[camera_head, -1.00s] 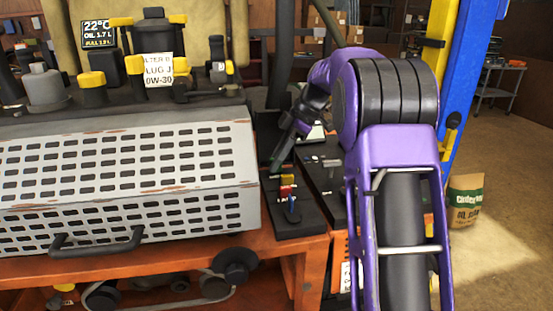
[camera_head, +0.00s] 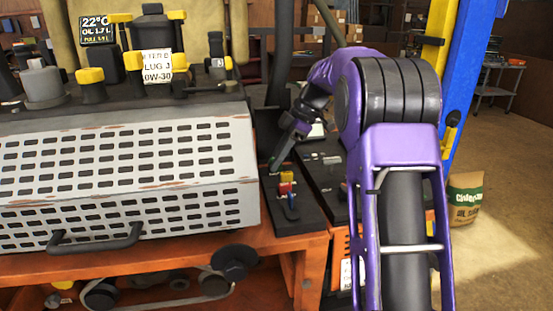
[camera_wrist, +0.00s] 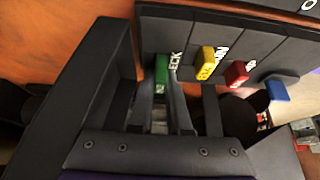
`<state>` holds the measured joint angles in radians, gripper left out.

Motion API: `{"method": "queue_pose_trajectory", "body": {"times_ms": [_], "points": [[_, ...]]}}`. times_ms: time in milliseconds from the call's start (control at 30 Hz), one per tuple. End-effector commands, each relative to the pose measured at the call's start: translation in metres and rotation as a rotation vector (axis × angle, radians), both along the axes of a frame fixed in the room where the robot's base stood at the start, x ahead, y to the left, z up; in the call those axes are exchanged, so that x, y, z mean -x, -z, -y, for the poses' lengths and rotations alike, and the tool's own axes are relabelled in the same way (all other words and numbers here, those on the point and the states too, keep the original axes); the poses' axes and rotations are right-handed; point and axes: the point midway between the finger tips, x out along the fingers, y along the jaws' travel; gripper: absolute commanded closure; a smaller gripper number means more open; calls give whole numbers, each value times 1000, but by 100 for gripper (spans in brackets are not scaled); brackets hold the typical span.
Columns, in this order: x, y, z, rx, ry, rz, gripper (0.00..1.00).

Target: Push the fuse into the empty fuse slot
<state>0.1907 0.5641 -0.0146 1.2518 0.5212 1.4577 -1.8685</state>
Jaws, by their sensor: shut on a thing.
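A green fuse (camera_wrist: 161,72) sits between the fingertips of my gripper (camera_wrist: 162,88) in the wrist view. My gripper is shut on it, with the fuse against or close to the dark fuse panel (camera_wrist: 225,35), by a partly hidden label ending in "ECK". I cannot tell how deep the fuse sits; its slot is hidden. Yellow (camera_wrist: 205,64), red (camera_wrist: 236,74) and blue (camera_wrist: 277,91) fuses stand in a row to its right. In the head view my gripper (camera_head: 277,162) is at the far end of this row, beyond the yellow fuse (camera_head: 287,177).
A perforated grey cover (camera_head: 128,180) with a black handle stands left of the panel on an orange frame (camera_head: 280,243). A blue post (camera_head: 470,50) rises at the right.

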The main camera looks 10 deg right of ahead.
Motion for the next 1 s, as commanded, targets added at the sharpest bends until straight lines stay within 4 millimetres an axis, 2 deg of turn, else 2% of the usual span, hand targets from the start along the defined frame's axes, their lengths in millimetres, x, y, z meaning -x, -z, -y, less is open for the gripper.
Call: {"method": "queue_pose_trajectory", "body": {"times_ms": [200, 233, 400, 433, 767, 867, 1000], "points": [[0, 6, 0, 0, 0, 0, 100], [0, 5, 0, 0, 0, 0, 82], [0, 6, 0, 0, -1, -3, 52], [0, 6, 0, 0, -1, -3, 49], [1, 6, 1, 1, -1, -6, 49], [0, -1, 5, 1, 0, -4, 49], [0, -23, 17, 2, 2, 0, 49]]}}
